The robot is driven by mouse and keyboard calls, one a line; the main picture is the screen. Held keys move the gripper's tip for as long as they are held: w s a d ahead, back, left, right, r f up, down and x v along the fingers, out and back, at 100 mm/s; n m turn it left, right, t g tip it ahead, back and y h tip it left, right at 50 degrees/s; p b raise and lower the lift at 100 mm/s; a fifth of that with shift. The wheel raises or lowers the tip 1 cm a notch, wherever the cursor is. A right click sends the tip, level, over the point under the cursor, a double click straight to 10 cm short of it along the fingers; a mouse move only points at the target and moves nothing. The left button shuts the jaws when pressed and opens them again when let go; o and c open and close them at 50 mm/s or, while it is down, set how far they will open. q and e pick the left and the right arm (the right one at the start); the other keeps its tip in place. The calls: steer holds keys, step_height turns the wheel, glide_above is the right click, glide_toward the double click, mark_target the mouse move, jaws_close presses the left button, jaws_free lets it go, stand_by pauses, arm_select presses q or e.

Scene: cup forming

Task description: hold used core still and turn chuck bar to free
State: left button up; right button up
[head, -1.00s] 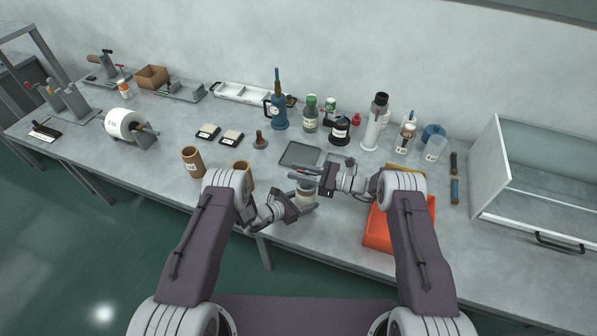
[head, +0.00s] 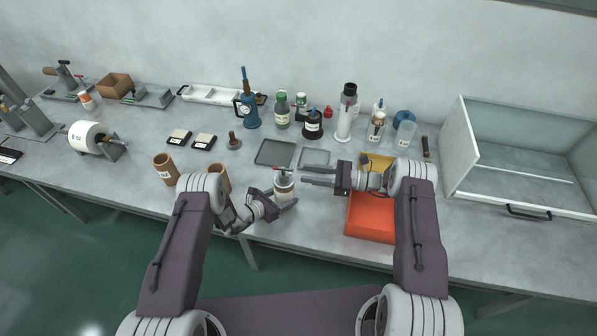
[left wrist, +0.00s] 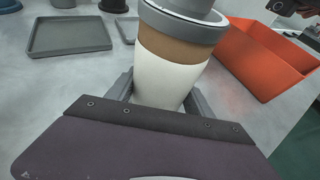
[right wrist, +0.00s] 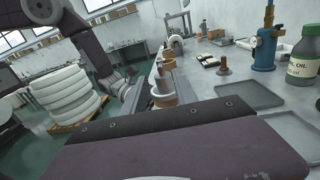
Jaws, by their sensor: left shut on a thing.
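The used core (head: 283,192), white below with a brown band (left wrist: 172,63) above, stands upright near the table's front edge. A grey chuck (left wrist: 182,28) sits around its top. My left gripper (head: 285,204) is shut on the core's lower part, one finger on each side. In the right wrist view the core and chuck (right wrist: 163,97) show beyond the right gripper's fingers.
An orange bin (head: 370,218) stands to the right, below my right arm, with a yellow bin (head: 376,163) behind it. Grey trays (head: 275,152) lie behind the core. Brown cups (head: 164,169) stand to the left. Bottles (head: 282,109) line the back.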

mark_target(283, 171)
steer(key=c, duration=0.7)
steer(key=shift+m, duration=0.9)
jaws_close()
steer(key=s+d+r+m+t+h, duration=0.15)
steer(key=s+m, duration=0.35)
steer(key=m, duration=0.6)
steer(key=s+d+r+m+t, duration=0.15)
steer(key=s+m, duration=0.35)
steer(key=m, duration=0.5)
steer(key=w+a+f, duration=0.2)
steer(key=w+a, duration=0.6)
steer(key=w, duration=0.1)
steer(key=shift+t, duration=0.3)
